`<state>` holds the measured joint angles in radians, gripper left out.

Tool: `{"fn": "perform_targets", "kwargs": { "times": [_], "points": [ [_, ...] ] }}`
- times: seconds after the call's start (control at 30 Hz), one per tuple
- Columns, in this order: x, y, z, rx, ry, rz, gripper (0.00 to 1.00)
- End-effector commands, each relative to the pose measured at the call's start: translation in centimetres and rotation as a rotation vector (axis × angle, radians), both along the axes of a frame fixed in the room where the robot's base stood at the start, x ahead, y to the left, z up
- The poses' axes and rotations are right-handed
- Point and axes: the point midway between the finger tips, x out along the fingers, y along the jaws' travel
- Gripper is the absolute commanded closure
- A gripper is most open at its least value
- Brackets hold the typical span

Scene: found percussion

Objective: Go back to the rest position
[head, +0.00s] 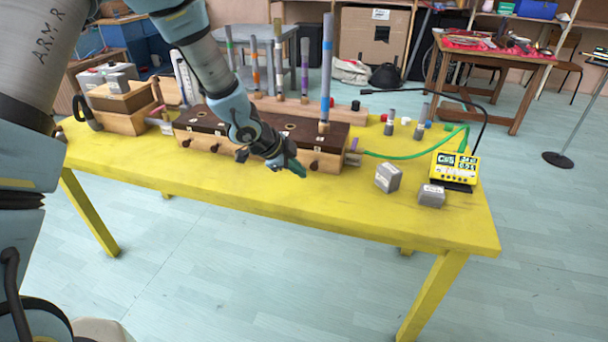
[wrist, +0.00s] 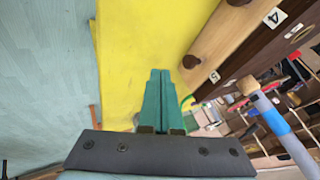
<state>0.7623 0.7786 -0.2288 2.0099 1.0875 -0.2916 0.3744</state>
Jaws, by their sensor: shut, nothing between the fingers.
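My gripper (head: 297,168) is shut and empty. It hangs above the front edge of the dark-topped wooden box (head: 335,139), near the box's right end. In the wrist view the two green fingers of my gripper (wrist: 158,72) meet side by side with nothing between them. Beyond them are the yellow table (wrist: 120,60) and the box front with its knobs and the number tiles 4 and 5. A tall blue-and-grey tube (head: 326,70) stands upright at the box's right end; a blue-banded tube (wrist: 275,120) shows at the right of the wrist view.
On the yellow table (head: 225,185), two grey blocks (head: 388,178) (head: 431,196) and a yellow display device (head: 455,168) with a green cable sit at the right. Several coloured tubes stand in a wooden rack behind the box. The table's front strip is clear.

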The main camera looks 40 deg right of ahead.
Motion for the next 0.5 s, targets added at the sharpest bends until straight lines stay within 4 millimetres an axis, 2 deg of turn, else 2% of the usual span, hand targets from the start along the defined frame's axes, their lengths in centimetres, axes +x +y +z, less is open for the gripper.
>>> {"fn": "perform_targets", "kwargs": {
  "times": [0.3,0.5],
  "points": [
    [0.2,3.0,4.1,0.001,0.000,0.001,1.00],
    [0.1,3.9,5.0,0.001,0.001,0.000,1.00]
  ]
}}
